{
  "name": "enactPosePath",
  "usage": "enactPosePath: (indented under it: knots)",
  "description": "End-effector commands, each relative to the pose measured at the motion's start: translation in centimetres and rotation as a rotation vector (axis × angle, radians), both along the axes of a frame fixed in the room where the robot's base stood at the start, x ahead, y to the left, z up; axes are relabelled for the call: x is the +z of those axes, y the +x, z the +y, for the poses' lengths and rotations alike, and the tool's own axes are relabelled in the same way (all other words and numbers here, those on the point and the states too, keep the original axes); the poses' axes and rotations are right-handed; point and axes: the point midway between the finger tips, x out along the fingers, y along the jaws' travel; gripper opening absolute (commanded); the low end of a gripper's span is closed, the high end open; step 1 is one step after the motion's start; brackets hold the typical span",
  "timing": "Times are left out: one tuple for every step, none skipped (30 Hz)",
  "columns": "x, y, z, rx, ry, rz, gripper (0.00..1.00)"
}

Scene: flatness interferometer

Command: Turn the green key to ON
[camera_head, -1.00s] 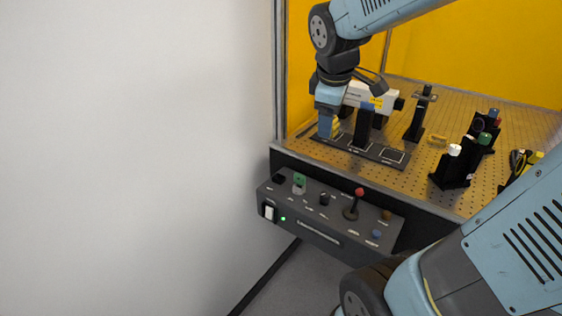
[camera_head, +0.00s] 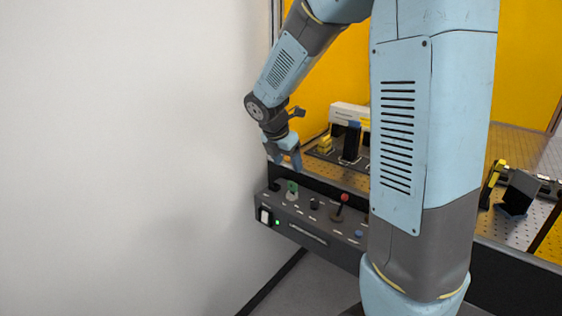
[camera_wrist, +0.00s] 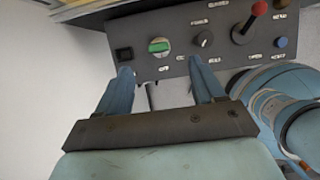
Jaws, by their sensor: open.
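The green key (camera_head: 292,186) stands on the top of the dark control box, near its left end. In the wrist view the green key (camera_wrist: 159,46) shows as a green bar in a light round mount, with small white labels around it, one below it to the left. My gripper (camera_head: 287,166) hangs just above the key end of the box, fingers pointing down. In the wrist view my gripper (camera_wrist: 163,76) is open and empty, its two blue fingers apart. The key appears between and beyond the fingertips, with no visible contact.
The control box (camera_head: 308,238) also carries a black knob (camera_wrist: 203,39), a red-topped lever (camera_head: 345,197), a blue button (camera_head: 359,233) and a white rocker switch (camera_head: 265,216). A perforated bench with optical parts lies behind. A white wall (camera_head: 120,150) stands at left.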

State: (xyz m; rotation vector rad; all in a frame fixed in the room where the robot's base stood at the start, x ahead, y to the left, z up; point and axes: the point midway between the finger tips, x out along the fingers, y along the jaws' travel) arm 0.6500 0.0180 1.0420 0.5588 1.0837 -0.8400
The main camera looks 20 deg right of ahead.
Motion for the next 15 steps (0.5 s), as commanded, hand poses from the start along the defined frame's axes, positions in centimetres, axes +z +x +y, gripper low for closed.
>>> enactPosePath:
  knots:
    - [-0.6, 0.1, 0.1, 0.005, 0.0, 0.002, 0.68]
    - [-1.0, 0.2, 0.1, 0.006, -0.001, 0.003, 0.68]
    - [-1.5, 0.3, 0.1, 0.009, -0.001, 0.003, 0.68]
    - [-1.9, 0.4, 0.0, 0.01, 0.001, 0.003, 0.68]
    - [-2.4, 0.5, -0.1, 0.011, 0.0, 0.004, 0.68]
    - [-3.0, 0.6, -0.2, 0.012, 0.0, 0.003, 0.68]
    - [-3.4, 0.7, -0.3, 0.013, 0.0, 0.002, 0.68]
    - [-3.9, 0.8, -0.4, 0.013, 0.0, 0.004, 0.68]
    - [-4.5, 0.9, -0.6, 0.013, 0.0, 0.003, 0.68]
    - [-4.9, 1.0, -0.7, 0.014, 0.0, 0.003, 0.68]
    - [-5.4, 1.2, -0.8, 0.014, 0.0, 0.003, 0.68]
    - [-6.0, 1.3, -1.0, 0.015, 0.0, 0.004, 0.68]
    - [-6.4, 1.4, -1.2, 0.014, -0.001, 0.003, 0.68]
    - [-6.8, 1.5, -1.3, 0.014, 0.0, 0.003, 0.68]
    - [-7.4, 1.7, -1.5, 0.014, 0.001, 0.003, 0.68]
